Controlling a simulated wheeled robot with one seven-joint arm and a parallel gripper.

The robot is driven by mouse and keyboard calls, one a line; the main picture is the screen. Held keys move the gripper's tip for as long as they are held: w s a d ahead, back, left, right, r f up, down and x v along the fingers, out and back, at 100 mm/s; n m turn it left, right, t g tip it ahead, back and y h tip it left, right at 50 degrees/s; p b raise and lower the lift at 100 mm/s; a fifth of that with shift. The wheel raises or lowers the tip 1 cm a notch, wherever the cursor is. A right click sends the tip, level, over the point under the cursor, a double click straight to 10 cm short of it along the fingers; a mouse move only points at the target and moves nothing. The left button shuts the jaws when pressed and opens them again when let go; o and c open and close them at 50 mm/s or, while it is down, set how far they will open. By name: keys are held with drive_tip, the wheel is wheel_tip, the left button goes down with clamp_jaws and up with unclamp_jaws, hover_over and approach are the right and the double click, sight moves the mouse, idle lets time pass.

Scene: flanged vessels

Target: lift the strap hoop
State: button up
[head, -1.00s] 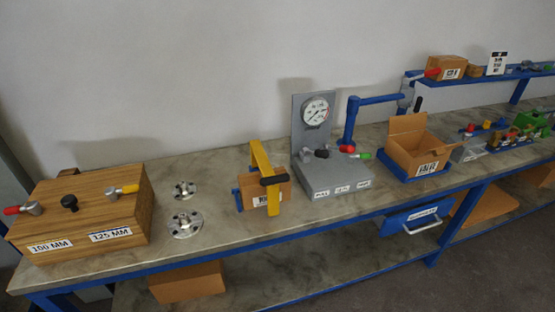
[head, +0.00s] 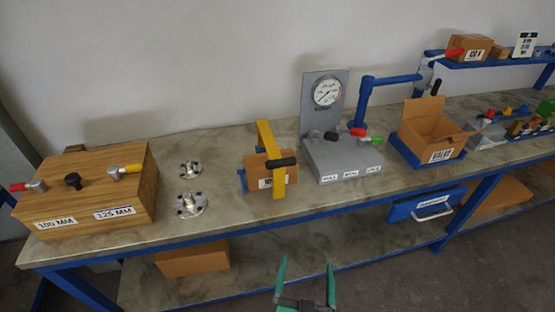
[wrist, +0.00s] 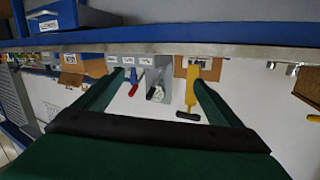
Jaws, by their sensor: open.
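The strap hoop (head: 279,207) is a yellow band with a black grip, standing on the bench around a small cardboard box (head: 254,173) in a blue tray. The hoop also shows upside down in the wrist view (wrist: 191,94), beside the right finger. My gripper (head: 306,279) has green fingers, spread apart and empty. It is in front of the bench, below the hoop in the head picture and clear of it. In the wrist view my gripper (wrist: 162,85) faces the bench edge, with the gauge stand between its fingers in the picture.
Right of the hoop stands a grey gauge stand (head: 341,158) with coloured levers. Left are two metal flanges (head: 190,205) and a wooden box (head: 92,188). The blue bench edge (head: 220,236) lies between my gripper and the hoop. An open carton (head: 430,132) stands farther right.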

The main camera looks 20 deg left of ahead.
drive_tip(key=w+a+r+n+y, duration=0.35)
drive_tip(key=w+a+r, duration=0.25)
drive_tip(key=w+r, duration=0.3)
drive_tip(key=n+g+y, duration=0.1)
drive_tip(key=n+y, duration=0.2)
approach(277, 154)
drive_tip(key=s+r, duration=0.1)
drive_tip(key=s+d+r, duration=0.2)
drive_tip(key=s, duration=0.1)
drive_tip(key=shift+r, duration=0.1)
drive_tip(key=x, duration=1)
drive_tip(key=shift+w+a, duration=0.2)
drive_tip(key=shift+a, duration=0.05)
drive_tip(key=shift+c, duration=0.3)
